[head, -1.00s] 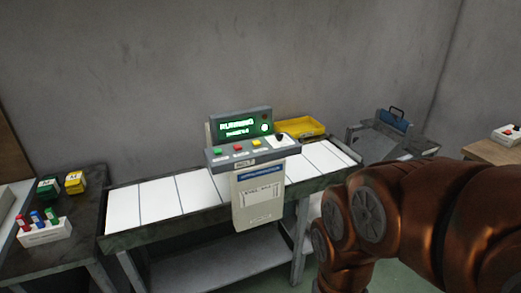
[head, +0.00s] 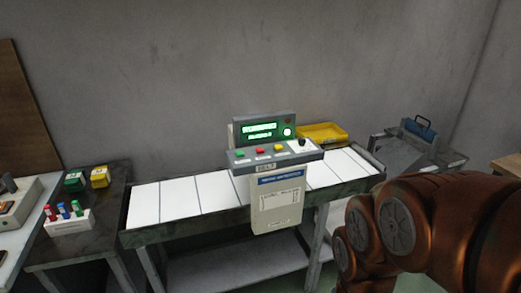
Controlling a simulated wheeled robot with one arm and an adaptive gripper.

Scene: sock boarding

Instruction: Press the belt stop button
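The control box (head: 276,160) stands at the front edge of the belt, right of the picture's middle. Its sloped panel carries a green button (head: 240,154), a red button (head: 260,150), a yellow button (head: 278,147) and a dark knob (head: 302,142). The button labels are too small to read, so which is the stop button is judged only by the red colour. A lit green display (head: 263,130) sits above; its text is blurred. The belt (head: 180,200) has white segments. My copper arm shows at lower right, apart from the panel. My gripper is out of view.
A dark side table (head: 95,245) at left holds a white rack (head: 68,222) of coloured items, a green box (head: 75,181) and a yellow box (head: 99,177). A yellow tray (head: 322,133) sits behind the belt. A grey cart (head: 405,150) with a blue item stands at right.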

